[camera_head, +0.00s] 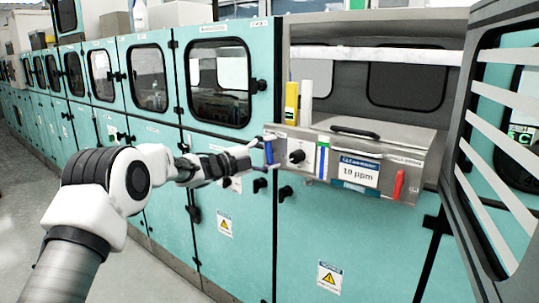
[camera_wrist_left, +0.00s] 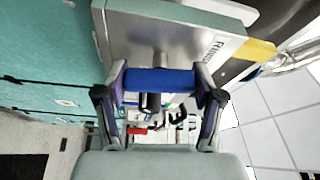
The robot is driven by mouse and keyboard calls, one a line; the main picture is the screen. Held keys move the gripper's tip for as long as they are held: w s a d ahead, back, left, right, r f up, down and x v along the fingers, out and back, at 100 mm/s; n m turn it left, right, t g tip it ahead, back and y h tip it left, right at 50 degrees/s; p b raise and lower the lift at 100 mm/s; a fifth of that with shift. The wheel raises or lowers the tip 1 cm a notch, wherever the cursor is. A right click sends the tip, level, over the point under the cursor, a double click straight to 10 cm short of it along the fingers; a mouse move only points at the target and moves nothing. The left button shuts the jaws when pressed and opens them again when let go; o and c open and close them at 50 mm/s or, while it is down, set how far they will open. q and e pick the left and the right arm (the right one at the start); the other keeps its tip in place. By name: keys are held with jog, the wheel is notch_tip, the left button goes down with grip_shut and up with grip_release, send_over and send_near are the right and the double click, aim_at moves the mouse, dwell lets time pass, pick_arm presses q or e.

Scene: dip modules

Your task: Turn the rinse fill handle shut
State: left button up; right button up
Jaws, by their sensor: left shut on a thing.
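The rinse fill handle appears as a blue bar (camera_wrist_left: 158,80), standing at the left end of the open teal cabinet's metal front. In the head view, its blue part (camera_head: 268,152) shows at the tip of my left gripper (camera_head: 258,157). In the wrist view my left gripper (camera_wrist_left: 160,88) has one finger at each end of the bar and is shut on it. The handle's mount behind the bar is partly hidden. My right gripper is not in view.
A metal box (camera_head: 375,150) with a "10 ppm" label (camera_head: 358,173) and a red handle (camera_head: 398,185) sits to the right. An open door (camera_head: 490,150) stands far right.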

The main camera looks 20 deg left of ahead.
pick_arm(q)
jog(key=shift+m+g+y, duration=0.3)
jog(key=shift+m, duration=0.7)
jog(key=shift+f, duration=0.1)
jog(key=o, duration=1.2)
jog(key=shift+d, duration=0.1)
jog(key=shift+c, duration=0.2)
jog(key=shift+s, duration=0.1)
jog(key=v, duration=1.2)
